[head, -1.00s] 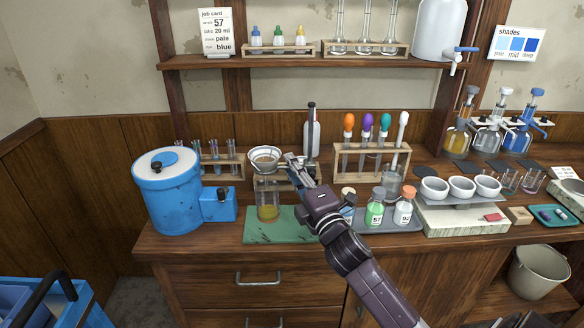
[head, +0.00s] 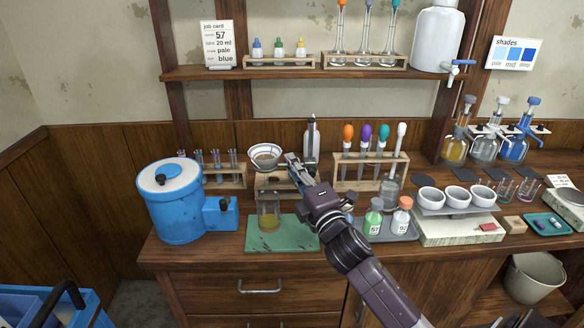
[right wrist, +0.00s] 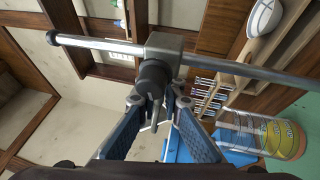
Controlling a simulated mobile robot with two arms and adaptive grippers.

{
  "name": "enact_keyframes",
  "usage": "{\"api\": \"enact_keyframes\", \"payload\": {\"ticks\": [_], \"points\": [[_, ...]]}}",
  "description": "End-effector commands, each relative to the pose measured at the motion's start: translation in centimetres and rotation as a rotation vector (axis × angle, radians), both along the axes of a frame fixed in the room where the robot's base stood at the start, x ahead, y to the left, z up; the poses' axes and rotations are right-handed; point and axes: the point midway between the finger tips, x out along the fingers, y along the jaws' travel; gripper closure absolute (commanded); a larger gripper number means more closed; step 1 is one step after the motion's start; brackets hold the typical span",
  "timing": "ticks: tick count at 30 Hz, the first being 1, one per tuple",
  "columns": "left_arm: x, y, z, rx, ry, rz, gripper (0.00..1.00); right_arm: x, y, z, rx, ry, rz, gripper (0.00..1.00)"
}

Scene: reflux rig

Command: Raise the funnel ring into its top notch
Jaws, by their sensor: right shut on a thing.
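The white funnel (head: 266,157), with brownish contents, sits in the ring above a glass beaker of yellow liquid (head: 269,216), with a clear gap between them. The beaker stands on a green mat (head: 282,236). My right gripper (head: 294,163) is just right of the funnel. In the right wrist view, its fingers (right wrist: 154,103) are shut on the dark knob (right wrist: 152,76) of a grey clamp (right wrist: 163,45) on a metal post (right wrist: 225,66). The funnel (right wrist: 264,17) and beaker (right wrist: 284,137) also show there. I cannot make out the notches. My left gripper is out of view.
A blue drum (head: 176,205) with a side box stands to the left. Capped bottles stand on a grey tray (head: 400,234). A shelf (head: 280,73) runs overhead.

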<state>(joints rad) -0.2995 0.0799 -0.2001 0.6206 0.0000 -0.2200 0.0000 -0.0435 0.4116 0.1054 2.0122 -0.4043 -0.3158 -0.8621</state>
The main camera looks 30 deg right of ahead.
Motion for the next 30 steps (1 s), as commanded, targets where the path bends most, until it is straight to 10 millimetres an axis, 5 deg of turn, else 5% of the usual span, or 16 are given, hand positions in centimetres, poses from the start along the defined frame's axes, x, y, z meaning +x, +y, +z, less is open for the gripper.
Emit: {"api": "enact_keyframes", "payload": {"ticks": [6,18,19,24,30], "points": [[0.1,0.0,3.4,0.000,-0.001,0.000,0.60,0.0,0.0,3.7,0.000,0.000,0.000,1.00],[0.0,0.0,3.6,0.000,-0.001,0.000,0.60,0.0,0.0,3.8,0.001,0.002,0.000,1.00],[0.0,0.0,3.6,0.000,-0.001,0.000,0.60,0.0,0.0,3.8,0.001,0.002,0.000,0.91],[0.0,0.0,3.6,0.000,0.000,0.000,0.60,0.0,0.0,3.8,0.001,0.003,0.000,0.74],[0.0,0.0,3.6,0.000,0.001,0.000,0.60,0.0,0.0,3.7,0.001,0.003,0.000,0.74]]}}
